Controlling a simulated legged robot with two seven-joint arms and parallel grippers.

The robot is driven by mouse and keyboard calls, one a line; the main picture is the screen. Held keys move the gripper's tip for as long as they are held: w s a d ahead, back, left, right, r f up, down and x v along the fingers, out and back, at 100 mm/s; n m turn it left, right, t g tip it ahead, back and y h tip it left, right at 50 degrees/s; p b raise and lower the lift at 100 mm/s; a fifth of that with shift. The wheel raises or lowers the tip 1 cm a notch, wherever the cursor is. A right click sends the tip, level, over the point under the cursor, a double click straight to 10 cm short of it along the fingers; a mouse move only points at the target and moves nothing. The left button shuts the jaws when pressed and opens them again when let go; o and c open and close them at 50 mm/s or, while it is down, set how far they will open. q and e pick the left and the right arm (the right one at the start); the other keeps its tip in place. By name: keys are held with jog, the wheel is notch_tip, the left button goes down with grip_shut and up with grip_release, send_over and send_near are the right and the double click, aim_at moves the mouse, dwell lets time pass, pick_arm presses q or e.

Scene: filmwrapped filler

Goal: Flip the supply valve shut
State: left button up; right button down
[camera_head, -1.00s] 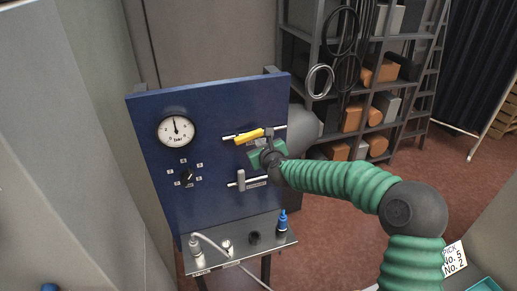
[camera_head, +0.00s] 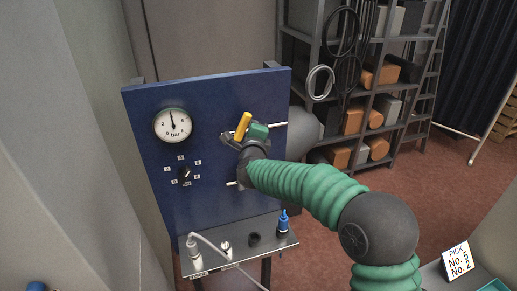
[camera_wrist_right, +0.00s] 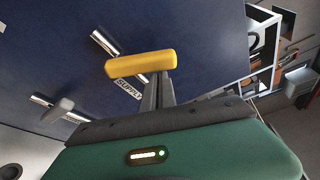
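The yellow supply valve handle (camera_head: 243,125) stands steeply tilted across its pipe on the blue panel (camera_head: 215,110), upper end leaning right. In the right wrist view the handle (camera_wrist_right: 140,64) lies across the tips of my right gripper (camera_wrist_right: 160,78), beside the "SUPPLY" label (camera_wrist_right: 128,89). Its two grey fingers are close together and look shut, with their tips at the handle's edge, seemingly touching it. I see no clear grip around it. In the head view my right gripper (camera_head: 248,133) is just right of the handle, its fingers mostly hidden. My left gripper is out of view.
A pressure gauge (camera_head: 172,125) and a selector knob (camera_head: 185,174) are on the panel's left. A grey lever (camera_wrist_right: 58,110) sits on the second pipe. Below is a metal shelf (camera_head: 215,262) with a hose and a blue plug (camera_head: 283,222). Shelving stands behind right.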

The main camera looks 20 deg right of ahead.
jog(key=shift+a+r+n+t+h+b, duration=0.15)
jog(key=shift+a+r+n+t+b, duration=0.15)
jog(key=shift+a+n+b, duration=0.55)
jog(key=shift+a+r+n+t+h+b, duration=0.15)
jog(key=shift+a+n+t+b, duration=0.15)
jog(key=shift+n+b, duration=0.6)
jog(key=shift+a+n, duration=0.1)
jog(key=shift+n, duration=0.35)
